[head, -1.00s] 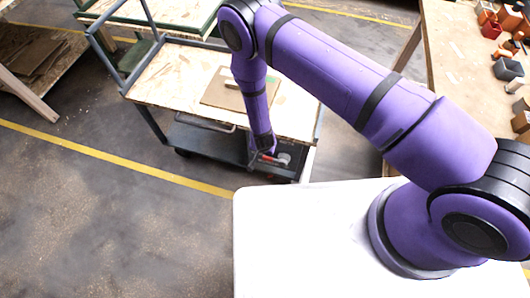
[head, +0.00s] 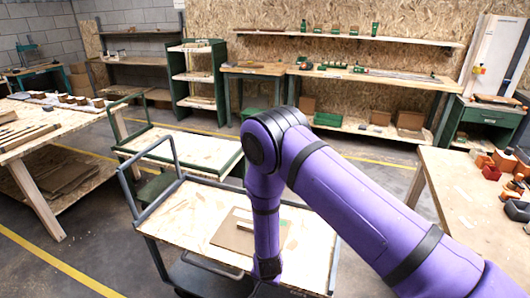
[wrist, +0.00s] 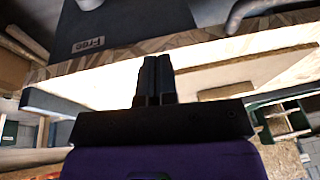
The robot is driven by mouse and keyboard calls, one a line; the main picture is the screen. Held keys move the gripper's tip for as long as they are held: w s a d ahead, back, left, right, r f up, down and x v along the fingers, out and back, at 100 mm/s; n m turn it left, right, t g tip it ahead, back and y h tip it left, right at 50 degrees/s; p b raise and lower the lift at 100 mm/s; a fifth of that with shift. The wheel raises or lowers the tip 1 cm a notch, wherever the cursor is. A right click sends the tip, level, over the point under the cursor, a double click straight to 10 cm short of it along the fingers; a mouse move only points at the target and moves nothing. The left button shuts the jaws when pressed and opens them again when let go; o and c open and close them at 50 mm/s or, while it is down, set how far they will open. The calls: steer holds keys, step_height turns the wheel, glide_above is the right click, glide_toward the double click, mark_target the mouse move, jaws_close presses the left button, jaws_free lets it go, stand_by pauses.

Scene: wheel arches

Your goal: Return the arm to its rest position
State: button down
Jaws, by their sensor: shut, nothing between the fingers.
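My purple arm (head: 345,205) with black joint bands crosses the right half of the head view. Its elbow is bent at the upper middle, and the forearm (head: 265,225) hangs down in front of a wooden-topped cart (head: 185,215). My gripper lies below the lower edge of the head view. In the wrist view my gripper (wrist: 155,80) points up the picture, its two dark fingers together and nothing between them.
A worktable (head: 460,225) with small orange and grey bins stands at the right. Another worktable (head: 60,125) stands at the left. A second cart (head: 190,150) is behind the near one. Open floor (head: 70,260) shows at lower left. Shelves and benches line the back wall.

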steer(key=w+d+r+y, duration=0.1)
steer(key=w+d+r, duration=0.1)
steer(key=r, duration=0.9)
steer(key=w+d+r+n, duration=0.1)
steer(key=w+d+r, duration=0.15)
steer(key=r, duration=0.85)
steer(key=w+d+r+y, duration=0.1)
steer(key=w+d+r, duration=0.15)
steer(key=r, duration=0.75)
steer(key=s+d+r+n, duration=0.1)
steer(key=s+d+r, duration=0.25)
steer(key=r, duration=0.55)
steer(key=s+d+r, duration=0.2)
steer(key=d+r, duration=0.3)
steer(key=r, duration=0.3)
steer(key=s+d+r, duration=0.4)
steer(key=s, duration=0.4)
steer(key=s+d+r+n+t+h, duration=0.1)
steer(key=s+d+r, duration=0.4)
steer(key=s, duration=0.3)
steer(key=s+d+r+h, duration=0.1)
steer(key=s+d+r, duration=0.4)
steer(key=s, duration=0.4)
steer(key=shift+d+r+n+t, duration=0.15)
steer(key=shift+d+n+t, duration=0.1)
steer(key=shift+n+t, duration=0.15)
